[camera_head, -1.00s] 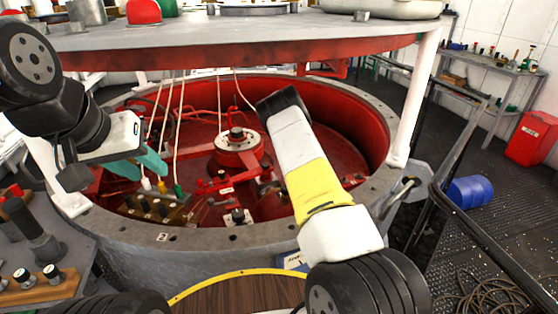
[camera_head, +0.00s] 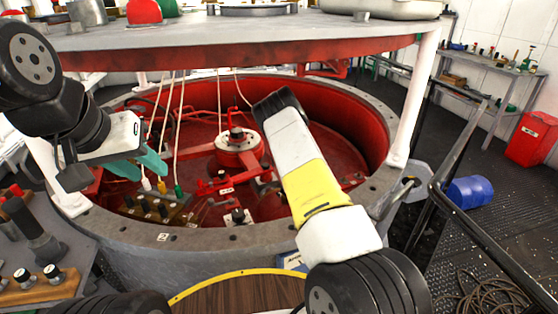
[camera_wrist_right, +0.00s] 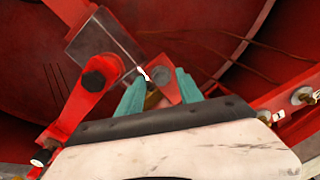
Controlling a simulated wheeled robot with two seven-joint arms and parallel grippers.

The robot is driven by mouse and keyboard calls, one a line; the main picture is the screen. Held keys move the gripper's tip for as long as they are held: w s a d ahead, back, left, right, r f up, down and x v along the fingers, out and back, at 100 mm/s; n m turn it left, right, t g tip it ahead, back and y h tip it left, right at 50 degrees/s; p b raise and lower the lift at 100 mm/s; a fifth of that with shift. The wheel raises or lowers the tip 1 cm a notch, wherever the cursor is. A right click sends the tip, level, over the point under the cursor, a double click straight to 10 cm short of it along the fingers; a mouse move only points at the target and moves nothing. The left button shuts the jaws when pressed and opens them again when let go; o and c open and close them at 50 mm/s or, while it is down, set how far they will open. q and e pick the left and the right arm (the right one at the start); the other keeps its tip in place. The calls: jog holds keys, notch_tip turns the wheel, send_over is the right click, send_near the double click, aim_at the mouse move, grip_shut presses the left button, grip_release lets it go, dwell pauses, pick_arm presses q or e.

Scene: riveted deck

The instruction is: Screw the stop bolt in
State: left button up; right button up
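My left gripper (camera_head: 139,166) has two teal fingers with a gap between them. It is open and empty above the left side of the red well. My right gripper (camera_wrist_right: 160,77) shows in the right wrist view, its teal fingers apart on either side of a red lug (camera_wrist_right: 165,91). A small brassy piece (camera_wrist_right: 153,99) shows between the fingers; I cannot tell whether they touch it. A dark bolt head (camera_wrist_right: 93,81) sits on a red arm (camera_wrist_right: 78,107) to the left. I cannot make out for sure which piece is the stop bolt. In the head view my right forearm hides the right fingers.
The round well's grey flange (camera_head: 215,236) surrounds red machinery with a central hub (camera_head: 238,143). A large plate (camera_head: 250,45) on white posts hangs overhead. Cables hang at the left. A clear plate (camera_wrist_right: 106,47) lies close to the right fingers. A handrail (camera_head: 490,235) stands at right.

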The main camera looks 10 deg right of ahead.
jog(key=shift+s+f, duration=0.1)
jog(key=shift+f, duration=0.05)
notch_tip(320, 180, up, 8)
dwell(0.6)
jog(key=shift+f, duration=0.1)
